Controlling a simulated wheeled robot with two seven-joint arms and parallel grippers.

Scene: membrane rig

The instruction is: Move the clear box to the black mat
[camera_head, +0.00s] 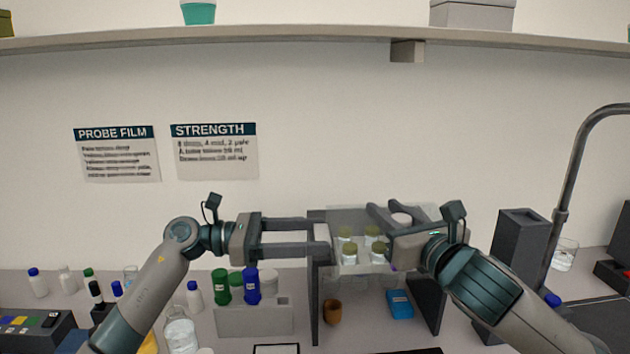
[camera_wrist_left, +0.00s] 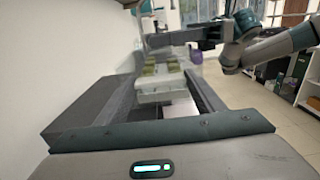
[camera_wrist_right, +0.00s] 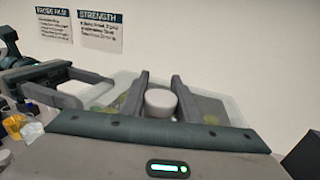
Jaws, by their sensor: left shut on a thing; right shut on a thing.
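The clear box (camera_head: 348,220) is a see-through bin holding several small jars with olive lids. It is between my two grippers, above or on a dark grey stand (camera_head: 316,305); I cannot tell whether it touches it. My left gripper (camera_head: 322,236) is shut at its left side, by a white block. My right gripper (camera_head: 388,218) is shut at its right side, with a round white lid (camera_wrist_right: 160,102) between its fingers in the right wrist view. The box also shows in the left wrist view (camera_wrist_left: 160,88). I cannot make out the black mat with certainty.
A brown cup (camera_head: 332,311) and a blue packet (camera_head: 400,304) lie under the stand. A grey rack (camera_head: 255,319) with green and blue-capped bottles stands left. A dark tall block (camera_head: 518,260) and a tap (camera_head: 567,180) stand right. A shelf (camera_head: 250,38) runs overhead.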

